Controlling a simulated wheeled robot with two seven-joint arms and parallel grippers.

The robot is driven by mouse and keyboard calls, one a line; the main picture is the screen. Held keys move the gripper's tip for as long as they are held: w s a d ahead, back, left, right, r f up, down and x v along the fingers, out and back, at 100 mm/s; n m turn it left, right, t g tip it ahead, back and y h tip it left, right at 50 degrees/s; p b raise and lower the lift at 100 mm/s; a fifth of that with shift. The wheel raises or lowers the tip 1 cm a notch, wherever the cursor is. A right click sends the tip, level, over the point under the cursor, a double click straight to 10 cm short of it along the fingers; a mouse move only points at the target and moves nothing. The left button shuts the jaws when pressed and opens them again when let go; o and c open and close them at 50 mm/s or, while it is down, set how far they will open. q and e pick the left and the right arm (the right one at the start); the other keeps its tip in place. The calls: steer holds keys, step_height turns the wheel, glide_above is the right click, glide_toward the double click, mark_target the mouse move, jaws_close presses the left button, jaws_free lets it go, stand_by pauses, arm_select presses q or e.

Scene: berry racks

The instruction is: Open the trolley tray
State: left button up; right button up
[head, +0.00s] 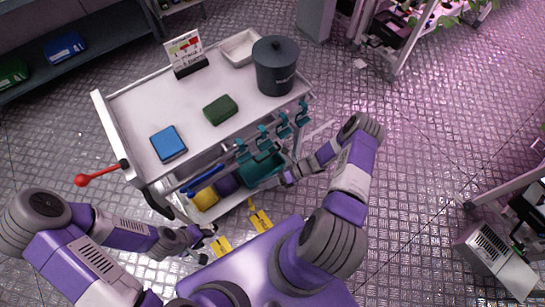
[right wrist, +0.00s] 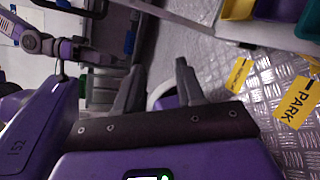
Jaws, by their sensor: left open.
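The trolley (head: 125,105) stands in front of me with a white, rimmed top; it is not clear which part is the tray. Its lower level (head: 232,198) holds yellow, purple and teal bins. A red-knobbed lever (head: 82,180) sticks out at its left end. My left gripper (head: 203,236) is open and empty, below the trolley's near left corner in the head view. My right gripper (head: 288,179) is by the trolley's near right side, close to the teal bin (head: 262,170). The right wrist view shows its fingers (right wrist: 160,68) apart, with nothing clearly between them.
On the trolley top are a blue box (head: 168,143), a green block (head: 220,109), a dark lidded bin (head: 276,66), a white dish (head: 239,47) and a sign (head: 185,52). Yellow PARK labels (head: 261,220) mark the floor.

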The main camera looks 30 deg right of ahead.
steer(key=w+d+r+m+t, duration=0.1)
steer(key=d+m+t, duration=0.4)
steer(key=d, duration=0.1)
steer(key=w+d+r+m+t, duration=0.2)
steer(key=d+m+t, duration=0.2)
steer(key=d+m, duration=0.15)
steer(key=x, duration=0.6)
steer(key=shift+a, duration=0.1)
jaws_close()
